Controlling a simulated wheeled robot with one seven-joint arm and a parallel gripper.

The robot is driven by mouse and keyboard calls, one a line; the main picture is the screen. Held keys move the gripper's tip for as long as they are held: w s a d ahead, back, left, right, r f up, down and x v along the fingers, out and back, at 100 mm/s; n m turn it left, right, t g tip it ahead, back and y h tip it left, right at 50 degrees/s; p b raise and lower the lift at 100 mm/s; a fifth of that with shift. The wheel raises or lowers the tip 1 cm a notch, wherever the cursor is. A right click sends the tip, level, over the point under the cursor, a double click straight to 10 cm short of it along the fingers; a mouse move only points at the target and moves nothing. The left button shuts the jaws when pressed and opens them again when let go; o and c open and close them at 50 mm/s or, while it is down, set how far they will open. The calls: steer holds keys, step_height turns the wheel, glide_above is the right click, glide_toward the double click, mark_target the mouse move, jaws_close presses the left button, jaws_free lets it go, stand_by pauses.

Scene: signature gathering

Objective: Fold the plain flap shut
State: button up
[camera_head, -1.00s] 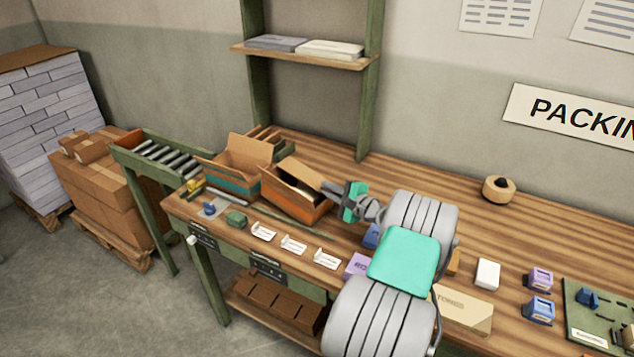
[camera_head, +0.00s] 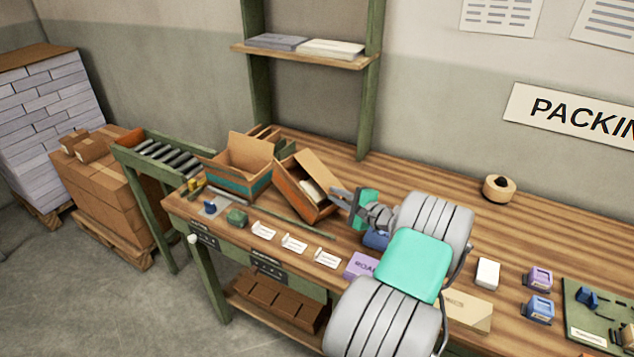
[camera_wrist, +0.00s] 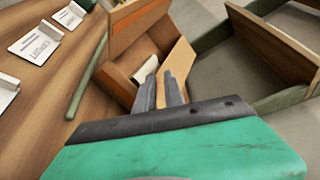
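An open cardboard box with an orange band (camera_head: 318,207) stands on the bench, turned at an angle. One broad brown flap (camera_head: 318,170) stands up on its far right side. In the wrist view a flap (camera_wrist: 135,27) stands up at the box's upper edge, and another lighter flap (camera_wrist: 180,62) slopes out beside the opening. A pale item (camera_wrist: 146,70) lies inside. My gripper (camera_wrist: 160,80) is at the near right side of the box, its two fingers slightly apart with nothing visibly held. Whether the fingertips touch the box is unclear.
A second open box with a teal band (camera_head: 228,182) stands just left of it, its flap raised. White cards (camera_head: 293,244) line the front edge. A blue item (camera_head: 376,238) lies below my gripper. A roller conveyor (camera_head: 170,153) is at the left.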

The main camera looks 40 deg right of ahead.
steer(key=s+r+b, duration=0.1)
steer(key=s, duration=0.6)
steer(key=shift+s+b, duration=0.3)
steer(key=shift+r, duration=0.1)
